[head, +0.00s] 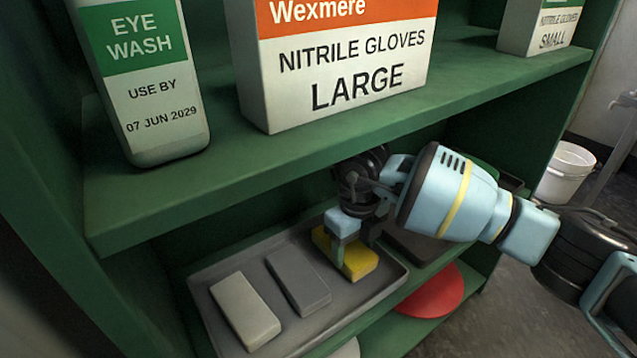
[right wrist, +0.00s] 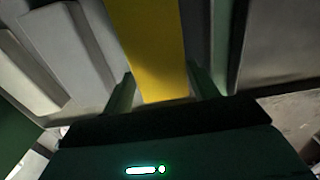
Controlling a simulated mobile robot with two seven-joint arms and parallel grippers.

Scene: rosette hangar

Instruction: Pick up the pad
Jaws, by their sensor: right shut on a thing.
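A yellow pad (head: 359,263) lies in a grey tray (head: 213,325) on the lower green shelf, at the right end of a row of pads. My right gripper (head: 351,246) reaches in from the right and is shut on the yellow pad, one finger on each side of it. In the right wrist view the yellow pad (right wrist: 152,60) stands between the two fingers (right wrist: 163,92). A dark grey pad (head: 299,281) and a light grey pad (head: 245,311) lie to its left in the tray. I cannot tell whether the yellow pad touches the tray floor. My left gripper is not in view.
The upper shelf (head: 300,150) hangs close above my right gripper. It bears an eye wash bottle (head: 146,80) and glove boxes (head: 345,70). A red round thing (head: 432,292) is below the tray. A white bucket (head: 567,172) stands at the right.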

